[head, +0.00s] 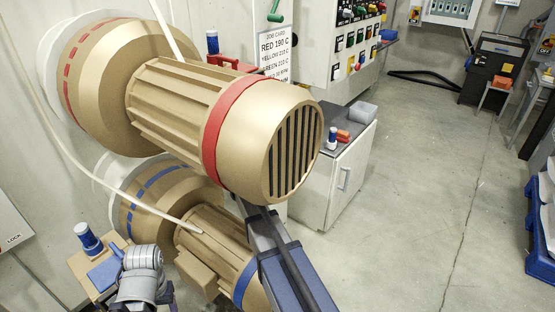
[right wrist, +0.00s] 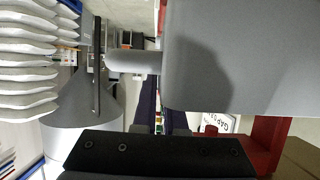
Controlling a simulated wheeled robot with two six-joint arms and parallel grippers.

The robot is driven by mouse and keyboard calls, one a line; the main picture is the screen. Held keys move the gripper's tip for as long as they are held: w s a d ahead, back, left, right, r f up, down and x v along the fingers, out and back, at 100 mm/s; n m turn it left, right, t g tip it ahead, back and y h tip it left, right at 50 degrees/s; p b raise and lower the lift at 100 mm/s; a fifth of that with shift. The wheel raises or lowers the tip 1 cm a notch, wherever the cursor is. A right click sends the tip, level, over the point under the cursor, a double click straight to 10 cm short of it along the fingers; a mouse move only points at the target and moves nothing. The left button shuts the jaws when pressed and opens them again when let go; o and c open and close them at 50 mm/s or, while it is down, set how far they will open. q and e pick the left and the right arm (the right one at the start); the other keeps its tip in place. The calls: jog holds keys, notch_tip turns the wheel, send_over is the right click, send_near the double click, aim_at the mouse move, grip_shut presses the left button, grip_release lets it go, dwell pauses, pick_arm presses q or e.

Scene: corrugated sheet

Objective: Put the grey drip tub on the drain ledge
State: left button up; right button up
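In the head view a pale grey open tub (head: 363,112), which looks like the drip tub, sits on the grey top of a white cabinet at the back. I cannot pick out the drain ledge for sure. My left arm's grey wrist (head: 143,258) is at the lower left, and its fingertips cannot be made out. My right gripper is hidden behind the big motor in the head view. In the right wrist view my right gripper's black body (right wrist: 150,152) lies along the bottom, and its finger gap is unclear. A large grey surface (right wrist: 245,55) fills the upper right there; I cannot tell what it is.
A tan motor with a red band (head: 212,125) fills the middle; a blue-banded one (head: 215,245) is below it. Bottles and red-orange items (head: 343,134) share the cabinet top (head: 325,150). Blue pallets (head: 540,225) stand at right. The floor (head: 430,200) between is clear.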

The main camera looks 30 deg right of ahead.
jog(key=o, duration=0.4)
jog(key=shift+c, duration=0.2)
jog(key=shift+r, duration=0.15)
jog(key=shift+s+a+r+p, duration=0.15)
jog(key=shift+a+r+p, duration=0.1)
jog(key=shift+p, duration=0.15)
jog(key=p+v, duration=0.4)
jog(key=v, duration=0.7)
jog(key=shift+a, duration=0.15)
